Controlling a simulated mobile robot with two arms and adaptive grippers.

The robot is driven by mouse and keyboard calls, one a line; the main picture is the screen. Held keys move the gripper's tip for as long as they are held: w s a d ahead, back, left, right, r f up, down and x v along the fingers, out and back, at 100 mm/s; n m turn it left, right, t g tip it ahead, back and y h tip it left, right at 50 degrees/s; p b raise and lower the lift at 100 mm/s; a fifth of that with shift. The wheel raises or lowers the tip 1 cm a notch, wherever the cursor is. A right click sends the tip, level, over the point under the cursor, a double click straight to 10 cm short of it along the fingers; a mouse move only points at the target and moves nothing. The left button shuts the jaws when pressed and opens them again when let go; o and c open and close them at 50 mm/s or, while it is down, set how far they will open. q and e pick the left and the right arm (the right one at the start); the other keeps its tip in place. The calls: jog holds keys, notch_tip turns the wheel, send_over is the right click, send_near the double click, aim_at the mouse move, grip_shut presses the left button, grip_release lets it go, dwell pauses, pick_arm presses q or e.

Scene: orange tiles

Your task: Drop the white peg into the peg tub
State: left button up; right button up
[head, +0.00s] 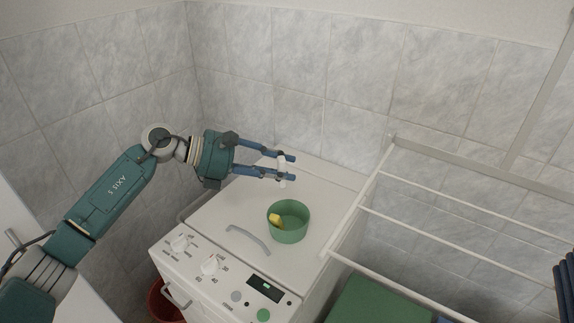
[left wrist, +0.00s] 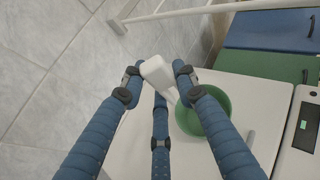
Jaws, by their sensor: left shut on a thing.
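My left gripper (head: 285,170) is shut on the white peg (head: 282,168), which stands roughly upright between the fingertips. In the left wrist view the peg (left wrist: 157,72) shows its wide end between the finger tips. The peg tub (head: 290,236) is a round green open tub on the white washing machine top. A small yellow piece (head: 275,219) lies inside it. The gripper and peg are above and behind the tub, apart from it. In the left wrist view the tub (left wrist: 212,105) is partly hidden by a finger. My right gripper is not in view.
The white machine (head: 235,195) has a grey handle (head: 248,238) and front knobs. A white drying rack (head: 360,215) stands close to its right, with a dark blue ribbed thing (head: 566,285) at the far edge. Green (head: 370,303) and blue lids lie below. A red bucket (head: 165,302) is at lower left.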

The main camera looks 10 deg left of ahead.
aim_at(281, 187)
pick_arm(q)
jog(key=shift+f+b, duration=0.3)
jog(key=shift+f, duration=0.5)
notch_tip(281, 187, down, 4)
jog(key=shift+f+b, duration=0.1)
jog(key=shift+b, duration=0.6)
jog(key=o, duration=0.8)
jog(key=shift+s+a, duration=0.1)
jog(key=shift+a, duration=0.1)
jog(key=v, duration=0.7)
